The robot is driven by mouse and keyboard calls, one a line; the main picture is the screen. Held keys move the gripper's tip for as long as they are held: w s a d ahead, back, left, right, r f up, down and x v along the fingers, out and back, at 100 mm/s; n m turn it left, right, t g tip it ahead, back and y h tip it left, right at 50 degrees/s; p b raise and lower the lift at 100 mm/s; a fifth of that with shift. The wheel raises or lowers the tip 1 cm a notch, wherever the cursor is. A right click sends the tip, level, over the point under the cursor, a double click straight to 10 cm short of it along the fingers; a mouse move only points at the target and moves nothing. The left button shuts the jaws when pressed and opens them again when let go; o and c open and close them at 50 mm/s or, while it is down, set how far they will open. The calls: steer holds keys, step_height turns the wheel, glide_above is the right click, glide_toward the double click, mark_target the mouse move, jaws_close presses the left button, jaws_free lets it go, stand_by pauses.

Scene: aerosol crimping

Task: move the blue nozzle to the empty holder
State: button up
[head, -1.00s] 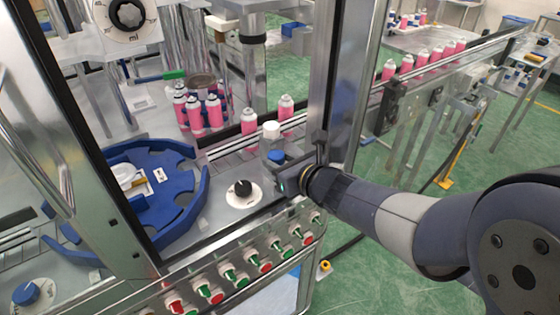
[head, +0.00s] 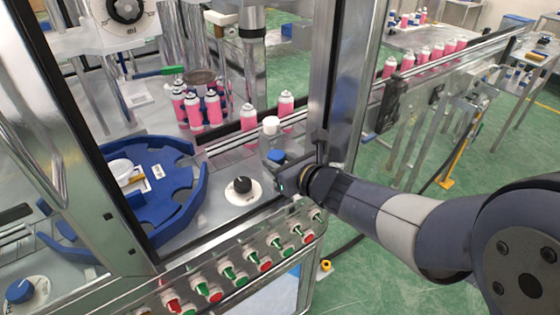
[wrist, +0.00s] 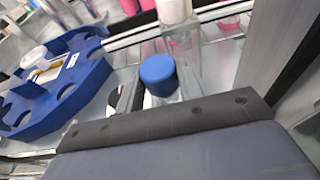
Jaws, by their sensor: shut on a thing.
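The blue nozzle (head: 276,156) is a short blue cap, and it also shows large in the wrist view (wrist: 157,74). My gripper (head: 280,166) reaches in from the right past the steel post and is shut on it. In the wrist view my gripper's fingers (wrist: 157,92) lie either side of the nozzle. A white nozzle (head: 271,124) stands upright on a clear holder just behind the blue one; it also shows in the wrist view (wrist: 173,10). I cannot make out an empty holder. What is directly under the blue nozzle is hidden by my gripper.
A steel post (head: 328,90) stands close beside my arm. A blue star wheel (head: 185,205) and a black knob (head: 242,186) lie to the left. Pink cans (head: 249,118) stand behind on the conveyor. A row of buttons (head: 239,277) runs along the front.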

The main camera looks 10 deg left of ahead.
steer(key=shift+f+b, duration=0.95)
steer(key=shift+b, duration=0.25)
stand_by(0.3)
steer(key=o, duration=1.1)
steer(key=shift+o, duration=0.2)
steer(key=shift+d, duration=0.1)
steer(key=p+v, duration=0.1)
steer(key=v, duration=0.9)
steer(key=shift+s, duration=0.25)
steer(key=shift+d+r, duration=0.1)
steer(key=b+x, duration=0.1)
steer(key=x, duration=0.9)
steer(key=shift+w+a, duration=0.25)
